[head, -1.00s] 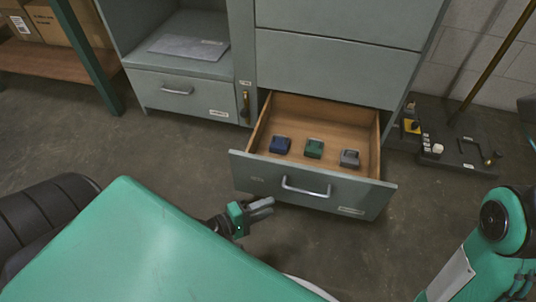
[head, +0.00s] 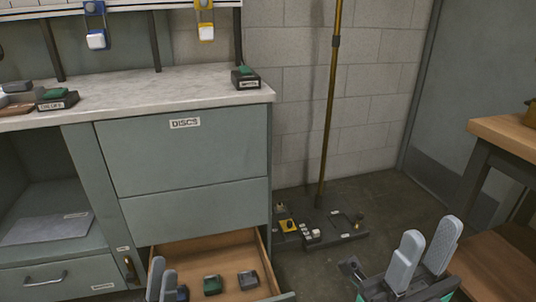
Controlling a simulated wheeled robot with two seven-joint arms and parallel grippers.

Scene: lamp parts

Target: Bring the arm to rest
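My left gripper (head: 163,268) points up at the bottom edge of the head view, in front of the open drawer's left part. Its two grey fingers overlap in this view, so their gap is unclear. I see nothing held in it. My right gripper (head: 433,226) points up at the lower right, over the floor. Its two grey fingers stand apart with nothing between them. Both arms are mostly out of the frame below.
A pole stands on a dark floor base (head: 345,228). A wooden table (head: 510,135) is at the right. The counter (head: 180,90) carries small labelled blocks.

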